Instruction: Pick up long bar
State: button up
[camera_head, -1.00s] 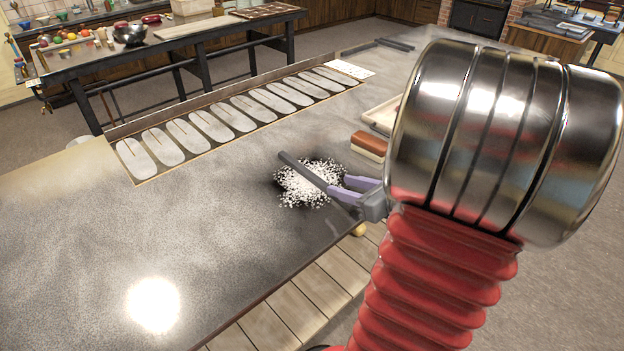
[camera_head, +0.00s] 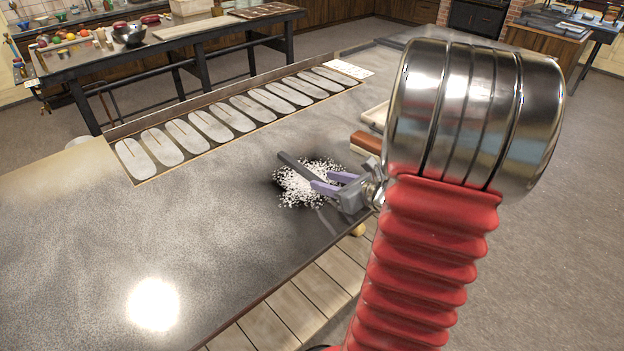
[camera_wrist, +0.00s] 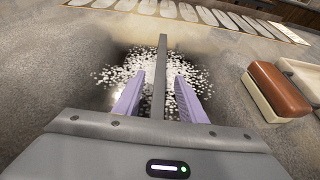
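The long bar (camera_head: 293,163) is dark grey and straight, and lies across a patch of white flakes (camera_head: 291,188) on the table. In the wrist view the bar (camera_wrist: 161,75) runs away from me between the two purple fingers, with a gap on each side. My gripper (camera_head: 330,182) is open, with its fingers either side of the bar and not visibly touching it. In the wrist view my gripper (camera_wrist: 157,98) also shows as open. The near part of the bar is hidden by the gripper body. Its exact height above the table cannot be told.
A brown-topped block (camera_head: 367,142) stands to the right of the bar, close to a pale tray (camera_head: 376,115). A long tray of pale ovals (camera_head: 135,182) lies along the table's back edge. The table's left part (camera_head: 90,240) is clear.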

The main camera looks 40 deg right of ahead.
aim_at(313, 176)
jog(key=shift+x, duration=2.3)
jog(key=shift+c, duration=0.4)
grip_shut()
jog(key=shift+r, duration=0.1)
